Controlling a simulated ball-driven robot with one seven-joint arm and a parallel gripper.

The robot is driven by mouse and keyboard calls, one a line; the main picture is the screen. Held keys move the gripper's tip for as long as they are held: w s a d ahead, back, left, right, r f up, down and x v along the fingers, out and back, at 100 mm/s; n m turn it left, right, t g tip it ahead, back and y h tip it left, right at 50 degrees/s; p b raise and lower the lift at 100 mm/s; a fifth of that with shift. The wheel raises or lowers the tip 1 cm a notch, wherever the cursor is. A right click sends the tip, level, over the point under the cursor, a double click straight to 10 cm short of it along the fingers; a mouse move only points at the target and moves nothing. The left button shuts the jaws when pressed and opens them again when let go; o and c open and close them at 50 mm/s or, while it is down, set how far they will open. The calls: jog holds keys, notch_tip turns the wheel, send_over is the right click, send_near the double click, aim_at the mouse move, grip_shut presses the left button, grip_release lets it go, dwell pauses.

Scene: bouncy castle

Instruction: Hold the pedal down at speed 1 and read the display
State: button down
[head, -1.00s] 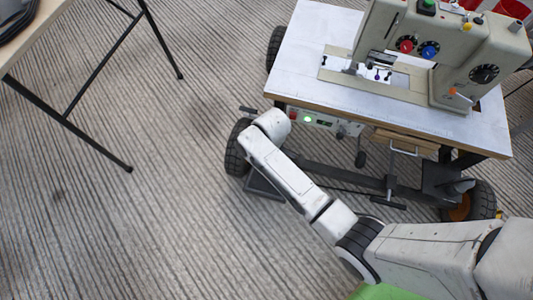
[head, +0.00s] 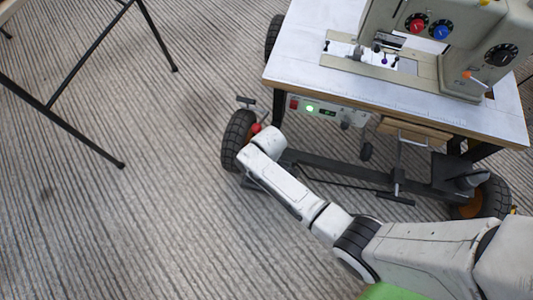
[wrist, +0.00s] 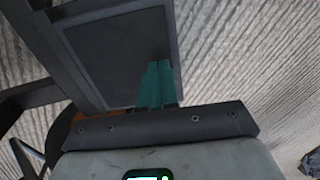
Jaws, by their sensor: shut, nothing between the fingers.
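The dark flat pedal plate (wrist: 115,55) lies below my gripper in the wrist view. My gripper (wrist: 158,68) has its two teal fingers together, with nothing between them. Their tips overlap the plate near its right edge; I cannot tell whether they touch or press it. In the head view my arm hides the gripper and most of the pedal. The control box (head: 345,117) under the sewing machine table has a lit green light and a small dark display (head: 328,113), too small to read.
The sewing machine (head: 455,50) stands on a wheeled table (head: 300,60) with red and blue knobs and a black dial. A black wheel (head: 238,138) is close beside my arm. A folding-leg table (head: 85,135) stands at left. The striped floor between is clear.

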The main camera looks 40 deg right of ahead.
jog(key=shift+a+f, duration=0.1)
jog(key=shift+f, duration=0.65)
jog(key=shift+s, duration=0.1)
jog(key=shift+s+a+f+t+h, duration=0.25)
jog(key=shift+f+t+h, duration=0.05)
jog(key=shift+f+h, duration=0.15)
jog(key=shift+s+a+f+t+h, duration=0.15)
jog(key=shift+f+t+h, duration=0.3)
jog(key=shift+f, duration=0.75)
jog(key=shift+a+f, duration=0.1)
notch_tip(320, 180, up, 14)
jog(key=a+p, duration=0.1)
jog(key=p, duration=0.9)
jog(key=shift+s+r, duration=0.25)
jog(key=shift+s, duration=0.05)
